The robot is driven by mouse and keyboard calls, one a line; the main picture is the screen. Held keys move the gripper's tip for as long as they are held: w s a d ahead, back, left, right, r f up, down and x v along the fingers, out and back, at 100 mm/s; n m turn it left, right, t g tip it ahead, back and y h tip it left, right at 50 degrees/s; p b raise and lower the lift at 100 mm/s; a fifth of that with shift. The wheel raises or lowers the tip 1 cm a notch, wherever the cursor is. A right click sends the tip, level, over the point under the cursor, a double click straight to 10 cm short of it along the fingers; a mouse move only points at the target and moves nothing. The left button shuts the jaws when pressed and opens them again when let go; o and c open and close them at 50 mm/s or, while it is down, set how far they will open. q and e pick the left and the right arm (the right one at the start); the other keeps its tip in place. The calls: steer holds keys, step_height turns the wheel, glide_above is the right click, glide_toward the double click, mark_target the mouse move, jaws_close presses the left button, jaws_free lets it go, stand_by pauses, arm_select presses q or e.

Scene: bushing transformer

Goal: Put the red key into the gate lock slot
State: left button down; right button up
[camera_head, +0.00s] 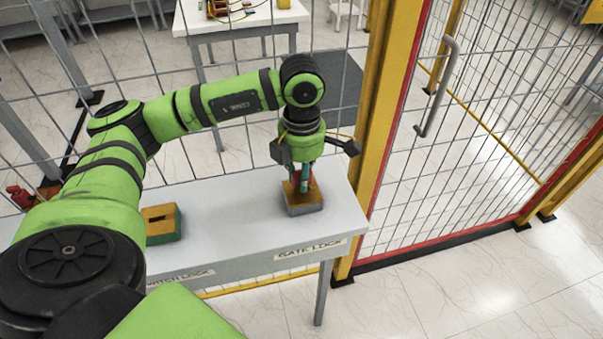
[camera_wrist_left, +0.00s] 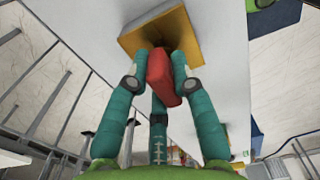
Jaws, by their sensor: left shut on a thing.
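The gate lock (camera_head: 305,208) is a block with an orange top and grey base near the right end of the grey table. Its orange face also shows in the left wrist view (camera_wrist_left: 190,22). My left gripper (camera_head: 302,186) points down just over this block, its teal fingers shut on the red key (camera_wrist_left: 161,77). The key's far end is at the orange face. I cannot tell whether it is inside the slot or only touching, since the fingers and key hide the slot. My right gripper is not in view.
The switch lock (camera_head: 160,224), an orange-topped block with a dark slot and green side, sits further left on the table (camera_head: 240,205). A wire fence stands behind the table. A yellow post (camera_head: 385,110) and a mesh gate stand to the right.

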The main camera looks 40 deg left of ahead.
arm_select(q)
steer(key=shift+f+b, duration=0.4)
steer(key=c, duration=1)
jaws_free()
steer(key=shift+r, duration=0.1)
